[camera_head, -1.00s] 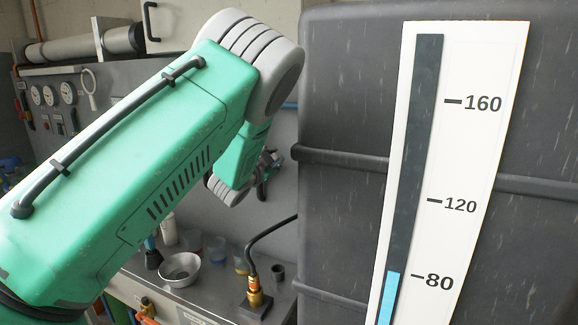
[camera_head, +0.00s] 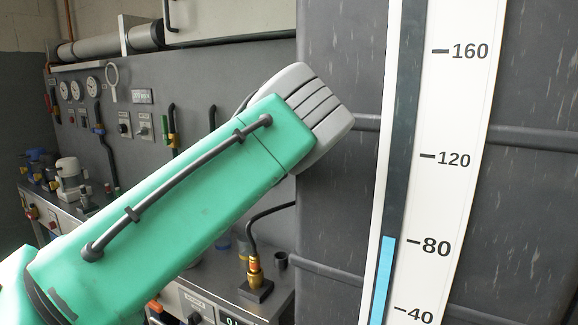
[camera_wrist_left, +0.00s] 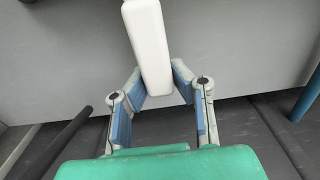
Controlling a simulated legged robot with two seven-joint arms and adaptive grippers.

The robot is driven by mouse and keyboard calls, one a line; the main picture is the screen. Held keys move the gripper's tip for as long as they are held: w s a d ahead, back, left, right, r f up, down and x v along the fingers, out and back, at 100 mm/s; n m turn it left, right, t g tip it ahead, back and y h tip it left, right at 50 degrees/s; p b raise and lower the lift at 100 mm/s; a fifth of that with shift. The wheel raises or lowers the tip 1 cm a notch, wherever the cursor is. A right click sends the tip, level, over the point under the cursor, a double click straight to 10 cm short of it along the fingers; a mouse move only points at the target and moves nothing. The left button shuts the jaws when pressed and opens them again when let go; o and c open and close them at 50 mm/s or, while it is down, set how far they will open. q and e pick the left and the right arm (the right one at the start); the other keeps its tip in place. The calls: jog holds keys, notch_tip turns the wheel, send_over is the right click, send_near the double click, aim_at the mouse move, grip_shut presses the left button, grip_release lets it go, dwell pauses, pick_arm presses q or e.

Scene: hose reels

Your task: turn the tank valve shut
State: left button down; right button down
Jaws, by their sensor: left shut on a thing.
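The dark grey tank (camera_head: 345,75) fills the right side of the head view. Its upright white scale (camera_head: 455,100) carries a blue level bar (camera_head: 383,275) that tops out slightly above the 80 mark. My left gripper (camera_wrist_left: 160,84) is out of sight in the head view. In the left wrist view its blue-padded fingers are shut on the near end of a white bar-shaped handle (camera_wrist_left: 148,38), one finger on each side. I cannot tell from this view whether the handle belongs to the tank valve. My right gripper is not in view.
A steel bench (camera_head: 222,284) with a brass hose fitting (camera_head: 254,272) and its black hose stands left of the tank. Round gauges (camera_head: 92,86) and switches hang on the grey wall panel behind. My green left arm crosses close in front of the bench and tank edge.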

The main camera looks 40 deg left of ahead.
pick_arm(q)
jog(key=shift+s+f, duration=0.1)
jog(key=shift+f, duration=0.5)
jog(key=c, duration=1.4)
grip_release()
jog(key=shift+o, duration=0.2)
jog(key=shift+s+a+r, duration=0.1)
jog(key=shift+r, duration=0.1)
jog(key=shift+r, duration=0.1)
jog(key=v, duration=1.1)
jog(key=shift+s, duration=0.4)
